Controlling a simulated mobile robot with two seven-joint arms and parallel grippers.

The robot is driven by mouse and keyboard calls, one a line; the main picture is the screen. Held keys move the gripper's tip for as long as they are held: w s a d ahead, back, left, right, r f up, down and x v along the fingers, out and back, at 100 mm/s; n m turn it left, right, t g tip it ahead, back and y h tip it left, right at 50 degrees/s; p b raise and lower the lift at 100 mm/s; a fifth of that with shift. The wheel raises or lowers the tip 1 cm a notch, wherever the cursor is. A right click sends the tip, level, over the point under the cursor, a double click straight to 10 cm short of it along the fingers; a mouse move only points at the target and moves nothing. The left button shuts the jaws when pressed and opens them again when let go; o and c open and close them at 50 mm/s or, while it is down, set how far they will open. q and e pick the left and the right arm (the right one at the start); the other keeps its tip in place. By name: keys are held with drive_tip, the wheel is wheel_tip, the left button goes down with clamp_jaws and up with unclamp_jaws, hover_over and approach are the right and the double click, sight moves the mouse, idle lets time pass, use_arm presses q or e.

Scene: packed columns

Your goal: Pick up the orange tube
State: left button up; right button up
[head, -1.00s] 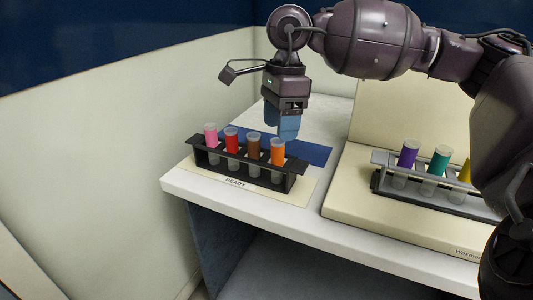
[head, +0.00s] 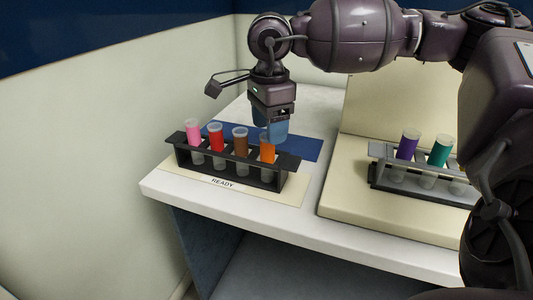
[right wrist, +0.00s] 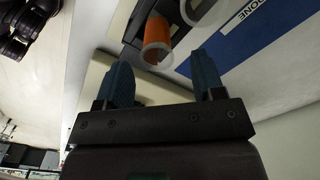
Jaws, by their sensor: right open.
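The orange tube (head: 267,153) stands in the right end slot of a black rack (head: 289,163) on the white bench. Its open top and orange body also show in the right wrist view (right wrist: 157,42). My right gripper (head: 276,138) is just above and behind the orange tube, pointing down. In the right wrist view its two blue fingers (right wrist: 163,72) are apart, with the orange tube beyond the fingertips and nothing between them. My left gripper is not in view.
Pink (head: 194,134), red (head: 216,138) and brown (head: 240,140) tubes share the rack. A blue patch (head: 308,148) lies behind. The bench's front edge is close to the black rack.

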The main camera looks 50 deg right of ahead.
sight(267, 150)
drive_tip(key=f, duration=0.3)
drive_tip(key=f+b, duration=0.1)
drive_tip(key=shift+a+f, duration=0.25)
drive_tip(key=shift+f, duration=0.05)
drive_tip(key=shift+r, duration=0.1)
drive_tip(key=c, duration=1)
